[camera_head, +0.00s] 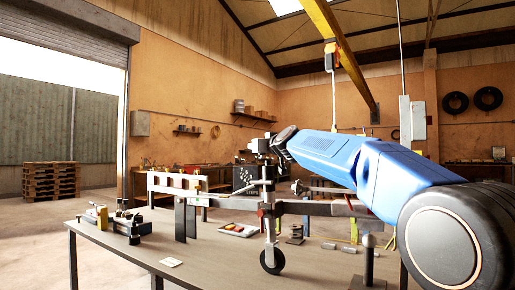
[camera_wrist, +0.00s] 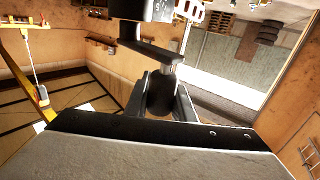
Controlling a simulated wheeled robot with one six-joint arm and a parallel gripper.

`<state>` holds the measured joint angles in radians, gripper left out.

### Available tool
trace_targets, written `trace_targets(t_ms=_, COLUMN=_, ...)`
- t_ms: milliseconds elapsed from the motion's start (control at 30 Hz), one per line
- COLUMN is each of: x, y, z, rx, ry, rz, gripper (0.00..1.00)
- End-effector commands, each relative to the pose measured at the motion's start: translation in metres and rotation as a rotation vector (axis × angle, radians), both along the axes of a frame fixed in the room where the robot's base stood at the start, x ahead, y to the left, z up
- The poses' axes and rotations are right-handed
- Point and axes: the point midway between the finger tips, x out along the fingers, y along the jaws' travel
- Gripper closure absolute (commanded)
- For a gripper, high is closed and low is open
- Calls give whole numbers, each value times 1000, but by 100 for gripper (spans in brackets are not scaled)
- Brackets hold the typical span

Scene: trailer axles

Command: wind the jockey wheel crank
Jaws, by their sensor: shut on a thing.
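The jockey wheel (camera_head: 272,261) stands at the front edge of the grey table, below a pale upright tube (camera_head: 269,205). The crank sits at the top of this tube, small in the head view. In the wrist view the dark crank arm (camera_wrist: 150,48) runs across the upper middle, with a dark rounded handle knob (camera_wrist: 161,98) at its end. My gripper (camera_wrist: 162,103) is shut on this knob, one finger on each side. In the head view my gripper (camera_head: 279,142) is at the tube's top, and its fingers are too small to make out.
A trailer frame beam (camera_head: 225,201) runs behind the tube. The table (camera_head: 215,265) carries a clamp-like device (camera_head: 130,225), a tray (camera_head: 238,229), a white card (camera_head: 171,262) and a dark post (camera_head: 368,262). Pallets (camera_head: 50,181) stand far left. The table's front left is mostly clear.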

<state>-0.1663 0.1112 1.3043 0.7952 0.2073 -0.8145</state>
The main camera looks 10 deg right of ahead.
Motion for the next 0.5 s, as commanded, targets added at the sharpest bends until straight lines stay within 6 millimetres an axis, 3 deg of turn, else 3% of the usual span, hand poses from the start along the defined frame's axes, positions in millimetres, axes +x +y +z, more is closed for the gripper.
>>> trace_targets(t_ms=167, x=-2, y=-3, z=8, rx=3, ry=-12, rz=-5, gripper=100)
trace_targets(t_ms=200, x=-2, y=-3, z=8, rx=3, ry=-12, rz=-6, gripper=75)
trace_targets(t_ms=267, x=-2, y=-3, z=7, rx=3, ry=-12, rz=-5, gripper=61)
trace_targets(t_ms=500, x=-1, y=-2, z=4, rx=1, ry=-6, rz=-3, gripper=59)
